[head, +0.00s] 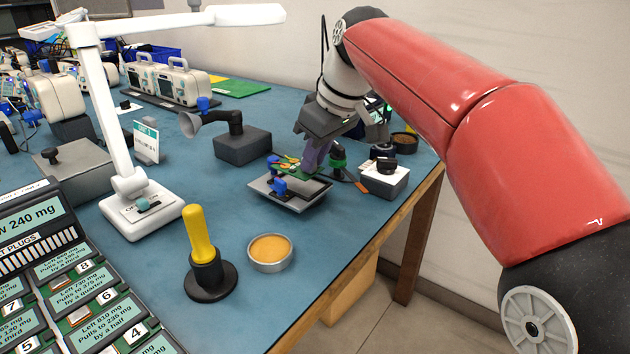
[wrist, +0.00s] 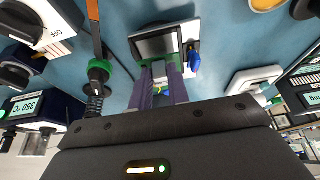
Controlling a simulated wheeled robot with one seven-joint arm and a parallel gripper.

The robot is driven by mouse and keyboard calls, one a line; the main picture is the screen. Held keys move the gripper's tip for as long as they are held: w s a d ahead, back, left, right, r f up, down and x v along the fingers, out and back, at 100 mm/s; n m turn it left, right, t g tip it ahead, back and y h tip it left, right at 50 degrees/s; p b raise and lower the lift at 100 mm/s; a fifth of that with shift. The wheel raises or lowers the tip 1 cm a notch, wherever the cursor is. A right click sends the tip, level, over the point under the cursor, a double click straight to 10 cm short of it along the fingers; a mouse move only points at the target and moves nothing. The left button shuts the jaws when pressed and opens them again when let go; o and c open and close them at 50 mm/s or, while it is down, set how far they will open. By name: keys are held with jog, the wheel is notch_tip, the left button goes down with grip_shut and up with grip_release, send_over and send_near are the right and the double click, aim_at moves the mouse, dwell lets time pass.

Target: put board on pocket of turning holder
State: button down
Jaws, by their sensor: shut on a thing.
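A small green board (head: 284,166) with coloured parts shows at my gripper's fingertips in the head view. My gripper (head: 309,164) has purple fingers and is shut on the board, just above the turning holder. The holder is a tilted grey plate (head: 312,199) with blue knobs (head: 280,187). In the wrist view my gripper (wrist: 161,84) reaches toward the holder (wrist: 153,44), with its blue knob (wrist: 194,61) at right. The fingers hide most of the board there. I cannot tell whether the board touches the holder's pocket.
A white box with a black knob (head: 385,178) and a green-collared black post (head: 338,158) stand close right of my gripper. A grey block with a horn (head: 242,146) is behind left. A yellow-handled tool (head: 203,240) and a round tin (head: 270,252) stand in front.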

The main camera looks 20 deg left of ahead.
aim_at(314, 173)
notch_tip(314, 173, down, 3)
jog(key=shift+f+b, duration=0.15)
jog(key=shift+b, duration=0.95)
jog(key=c, duration=1.3)
grip_release()
jog(key=shift+c, duration=0.2)
jog(key=shift+r, duration=0.25)
jog(key=p+v, duration=0.3)
jog(key=v, duration=0.8)
jog(key=shift+r, duration=0.4)
jog(key=shift+s+d, duration=0.1)
jog(key=shift+d, duration=0.15)
